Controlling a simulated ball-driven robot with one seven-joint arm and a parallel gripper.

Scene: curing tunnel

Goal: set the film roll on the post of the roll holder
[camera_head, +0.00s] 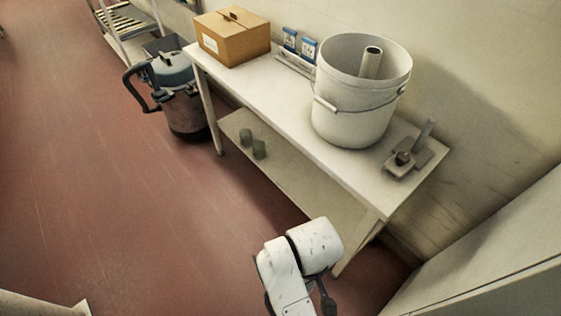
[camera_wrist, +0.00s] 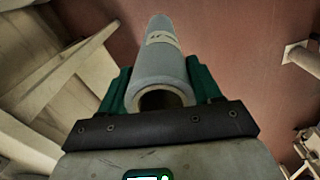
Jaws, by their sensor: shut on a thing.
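The film roll (camera_wrist: 162,62) is a pale grey cylinder with a lighter printed band and a hollow brown core. In the wrist view its open end faces the camera. My gripper (camera_wrist: 160,86) is shut on it, with a green finger on each side. What looks like the roll holder (camera_head: 408,160) is a small grey plate at the right end of the table, with a dark round part and an upright post (camera_head: 425,131). The post appears bare. In the head view my arm is low in front of the table; the gripper and held roll cannot be made out there.
A white bucket (camera_head: 340,112) with a tube (camera_head: 371,63) inside stands on the table (camera_head: 268,98), left of the holder. A cardboard box (camera_head: 240,45) and small blue packs (camera_head: 300,44) are farther left. A vacuum-like machine (camera_head: 180,98) stands on the floor. Open red floor is at left.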

